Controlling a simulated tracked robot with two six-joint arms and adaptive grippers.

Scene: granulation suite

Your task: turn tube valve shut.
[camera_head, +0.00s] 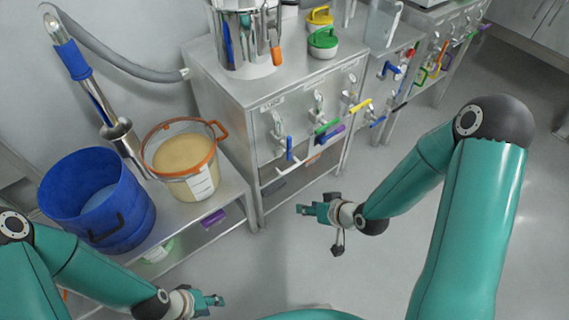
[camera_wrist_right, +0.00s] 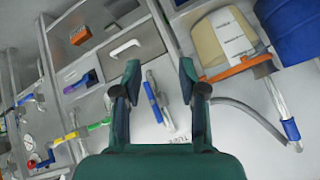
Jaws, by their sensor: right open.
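The tube valve has a blue lever handle (camera_head: 289,148) below a metal fitting on the front of the steel cabinet. In the right wrist view the blue handle (camera_wrist_right: 152,102) lies between my fingers in the picture, roughly in line with its metal stem, near a label that reads "TUBE" (camera_wrist_right: 173,129). My right gripper (camera_head: 303,210) is open and empty, in front of and below the valve, apart from it. Its two fingers (camera_wrist_right: 158,82) show in the right wrist view. My left gripper (camera_head: 217,300) is low near the bottom edge; its jaws are too small to judge.
A blue bucket (camera_head: 100,205) and an orange-rimmed tub (camera_head: 190,180) stand on a low bench at left. The floor before the cabinet is clear.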

